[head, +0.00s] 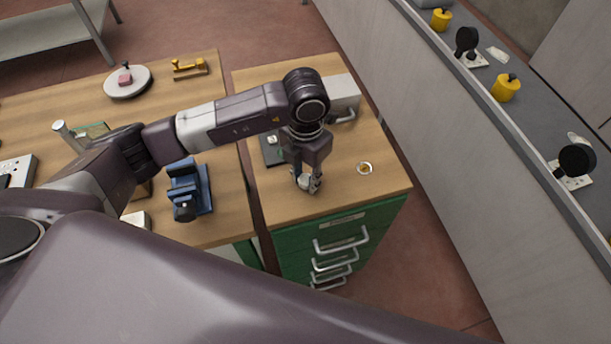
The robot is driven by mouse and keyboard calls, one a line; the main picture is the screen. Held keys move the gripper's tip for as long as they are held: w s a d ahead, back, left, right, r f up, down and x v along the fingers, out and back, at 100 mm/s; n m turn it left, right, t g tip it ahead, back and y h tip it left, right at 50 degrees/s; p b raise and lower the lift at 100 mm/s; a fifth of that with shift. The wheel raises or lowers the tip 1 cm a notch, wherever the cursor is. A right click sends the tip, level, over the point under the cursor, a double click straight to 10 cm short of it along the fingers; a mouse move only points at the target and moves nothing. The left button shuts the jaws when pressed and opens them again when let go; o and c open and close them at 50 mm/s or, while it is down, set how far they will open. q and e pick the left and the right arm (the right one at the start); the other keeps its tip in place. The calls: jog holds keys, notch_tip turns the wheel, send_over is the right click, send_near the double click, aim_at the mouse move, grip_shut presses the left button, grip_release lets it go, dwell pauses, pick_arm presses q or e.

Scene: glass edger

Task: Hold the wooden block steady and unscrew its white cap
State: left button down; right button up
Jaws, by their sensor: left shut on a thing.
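My left gripper (308,184) points down over the wooden top of the green drawer cabinet. Its fingers are shut on a small pale thing (303,181), mostly hidden by the fingers, so I cannot tell whether it is the white cap. I cannot make out the wooden block for certain. A brown piece (145,190) shows partly behind my left arm on the workbench, with a whitish piece (138,219) in front of it. My right gripper is not in view.
The green drawer cabinet (320,240) stands beside the workbench (60,100). A blue vise (188,190) is on the bench. A small ring-like dish (364,168) lies right of the gripper. A grey box (343,92) stands at the cabinet's back. A machine bed (470,90) runs along the right.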

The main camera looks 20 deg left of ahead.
aim_at(306, 179)
pick_arm(q)
jog(key=c, duration=1.6)
grip_release()
notch_tip(306, 179, up, 12)
jog(key=b, duration=0.3)
jog(key=shift+r, duration=0.1)
